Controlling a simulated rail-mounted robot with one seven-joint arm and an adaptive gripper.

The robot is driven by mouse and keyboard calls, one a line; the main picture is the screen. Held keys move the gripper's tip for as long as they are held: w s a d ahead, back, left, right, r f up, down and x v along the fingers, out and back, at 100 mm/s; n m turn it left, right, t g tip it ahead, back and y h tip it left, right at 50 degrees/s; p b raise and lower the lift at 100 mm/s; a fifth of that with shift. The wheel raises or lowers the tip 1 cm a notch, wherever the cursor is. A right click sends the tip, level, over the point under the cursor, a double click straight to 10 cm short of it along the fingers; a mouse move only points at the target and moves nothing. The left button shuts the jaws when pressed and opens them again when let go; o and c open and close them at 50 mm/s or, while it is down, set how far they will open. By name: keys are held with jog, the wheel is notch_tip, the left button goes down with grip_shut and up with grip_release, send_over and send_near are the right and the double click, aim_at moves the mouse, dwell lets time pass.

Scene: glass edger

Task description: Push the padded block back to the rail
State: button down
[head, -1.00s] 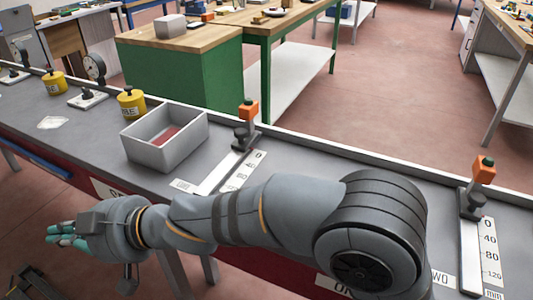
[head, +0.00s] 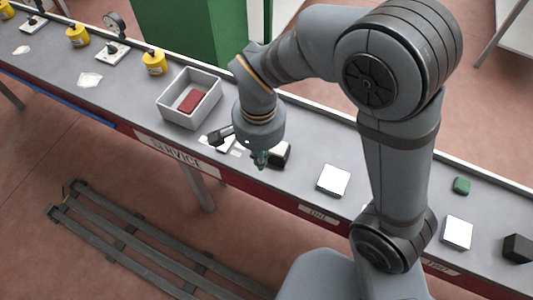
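A dark block with a pale cream face (head: 281,153) sits on the grey bench, just right of my gripper; it looks like the padded block, though the padding is too small to make out. My gripper (head: 261,159) points down at the bench, its teal fingertips close beside the block's left side. I cannot tell whether they touch it, and the finger gap is hidden. The pale raised rail (head: 322,109) runs along the bench's back edge, behind the block, with bare bench between them.
A grey open bin (head: 180,116) with a red block (head: 190,101) stands left of my gripper. White square plates (head: 333,180) (head: 457,232), a green block (head: 461,186) and a black block (head: 517,248) lie to the right. My arm covers part of the bench.

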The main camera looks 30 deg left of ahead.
aim_at(262, 179)
notch_tip(262, 179, down, 10)
jog(key=shift+d+f, duration=0.15)
jog(key=shift+f, duration=0.05)
jog(key=w+p, duration=0.2)
jog(key=w, duration=0.1)
jog(key=shift+w+r, duration=0.25)
jog(key=shift+r, duration=0.1)
jog(key=shift+w+a+f, duration=0.1)
jog(key=shift+w+a, duration=0.1)
jog(key=shift+w, duration=0.05)
jog(key=shift+w, duration=0.1)
